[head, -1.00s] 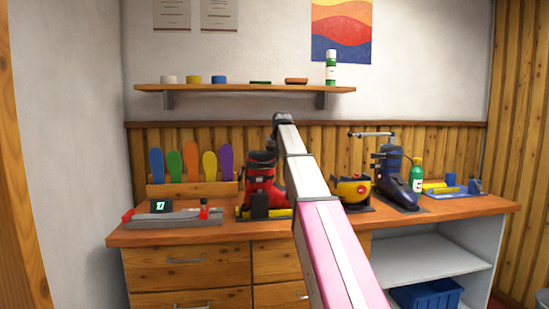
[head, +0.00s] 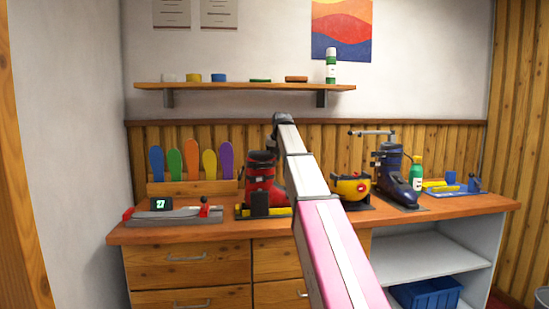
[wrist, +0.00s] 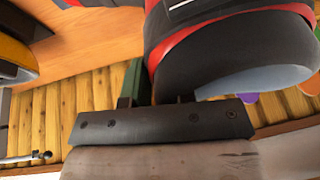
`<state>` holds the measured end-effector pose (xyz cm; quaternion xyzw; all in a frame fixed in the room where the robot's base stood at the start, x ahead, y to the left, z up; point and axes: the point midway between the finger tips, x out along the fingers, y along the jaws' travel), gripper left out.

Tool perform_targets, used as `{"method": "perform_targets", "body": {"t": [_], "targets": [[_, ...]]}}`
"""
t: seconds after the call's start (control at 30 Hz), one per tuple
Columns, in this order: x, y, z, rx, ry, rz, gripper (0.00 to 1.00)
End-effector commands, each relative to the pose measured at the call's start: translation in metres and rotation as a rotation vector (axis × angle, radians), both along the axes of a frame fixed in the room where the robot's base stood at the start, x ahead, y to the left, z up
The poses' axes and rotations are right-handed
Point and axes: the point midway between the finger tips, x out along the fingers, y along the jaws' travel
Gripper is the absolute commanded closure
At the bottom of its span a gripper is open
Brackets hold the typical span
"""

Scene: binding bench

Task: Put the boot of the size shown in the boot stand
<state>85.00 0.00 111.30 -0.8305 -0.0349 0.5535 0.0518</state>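A small dark display (head: 161,204) shows "27" at the bench's left end. A red and black boot (head: 262,180) stands upright on a yellow and dark base, partly hidden by my arm. A dark blue boot (head: 391,170) stands on a dark plate at right; I cannot tell which support is the boot stand. My gripper (wrist: 156,90) is at the red boot's black cuff (wrist: 205,62) in the wrist view. One dark green finger shows beside the cuff; the other is mostly hidden, so its grip is unclear.
A grey device with red parts (head: 172,217) lies by the display. Coloured insoles (head: 190,162) stand behind. A green bottle (head: 416,174) and blue tray (head: 452,193) are at right. A shelf (head: 245,88) hangs above.

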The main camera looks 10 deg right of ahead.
Motion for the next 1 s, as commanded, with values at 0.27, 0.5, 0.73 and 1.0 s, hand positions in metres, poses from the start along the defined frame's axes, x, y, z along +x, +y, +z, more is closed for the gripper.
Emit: {"method": "perform_targets", "body": {"t": [0.27, 0.5, 0.73, 1.0], "targets": [[0.0, 0.0, 0.0, 0.0, 0.001, 0.0, 0.53], [0.0, 0.0, 0.004, -0.001, 0.003, 0.0, 0.53], [0.001, 0.0, 0.027, -0.001, 0.001, 0.0, 0.53], [0.001, 0.0, 0.072, -0.001, 0.001, 0.0, 0.53]]}}
